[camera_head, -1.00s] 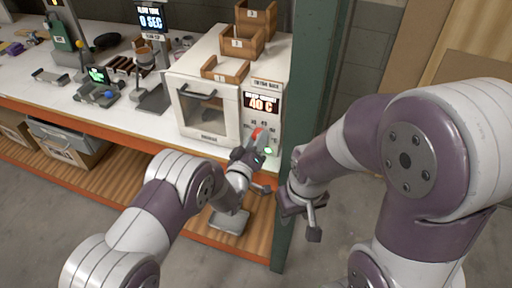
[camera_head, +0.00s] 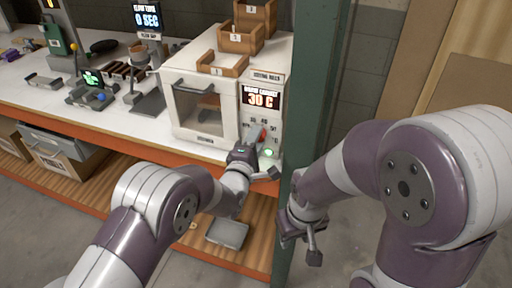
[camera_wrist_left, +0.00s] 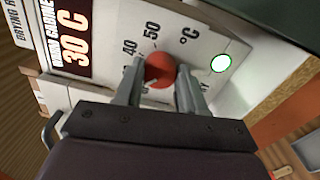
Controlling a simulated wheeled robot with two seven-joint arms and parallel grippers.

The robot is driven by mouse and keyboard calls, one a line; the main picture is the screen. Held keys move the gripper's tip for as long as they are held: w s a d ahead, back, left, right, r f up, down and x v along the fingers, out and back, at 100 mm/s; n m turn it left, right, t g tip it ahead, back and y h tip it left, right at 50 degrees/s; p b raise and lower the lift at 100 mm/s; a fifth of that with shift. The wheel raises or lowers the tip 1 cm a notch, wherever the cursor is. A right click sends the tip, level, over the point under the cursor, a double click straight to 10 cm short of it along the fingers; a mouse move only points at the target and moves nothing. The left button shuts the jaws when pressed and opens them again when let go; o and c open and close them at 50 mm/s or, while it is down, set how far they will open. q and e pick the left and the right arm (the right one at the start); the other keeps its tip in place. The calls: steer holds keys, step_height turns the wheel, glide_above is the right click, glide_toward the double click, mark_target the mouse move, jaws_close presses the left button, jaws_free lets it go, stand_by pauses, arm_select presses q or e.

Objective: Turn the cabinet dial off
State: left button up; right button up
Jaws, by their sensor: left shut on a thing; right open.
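The white drying cabinet (camera_head: 205,108) stands on the workbench with its door closed. Its display (camera_head: 261,97) reads 30 C. The red dial (camera_wrist_left: 159,70) is on the panel below the display, near printed marks including 40 and 50. My left gripper (camera_wrist_left: 159,88) is shut on the dial, one finger on each side of it; in the head view the left gripper (camera_head: 256,150) partly hides the dial. A lit green lamp (camera_wrist_left: 221,63) is beside the dial. My right gripper (camera_head: 301,240) is open and empty, in front of the green post.
The green post (camera_head: 312,120) stands just right of the cabinet. Wooden boxes (camera_head: 222,64) sit on the cabinet top. A grey tray (camera_head: 228,233) lies on the lower shelf below my left gripper. Other devices stand on the bench at the left.

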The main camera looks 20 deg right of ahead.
arm_select(q)
steer(key=shift+n+b, duration=1.6)
steer(key=shift+n, duration=0.6)
steer(key=o, duration=1.1)
steer(key=shift+c, duration=0.2)
steer(key=b+v, duration=0.1)
steer(key=v, duration=1.1)
steer(key=shift+s+a, duration=0.25)
steer(key=shift+s, duration=0.05)
steer(key=shift+r, duration=0.1)
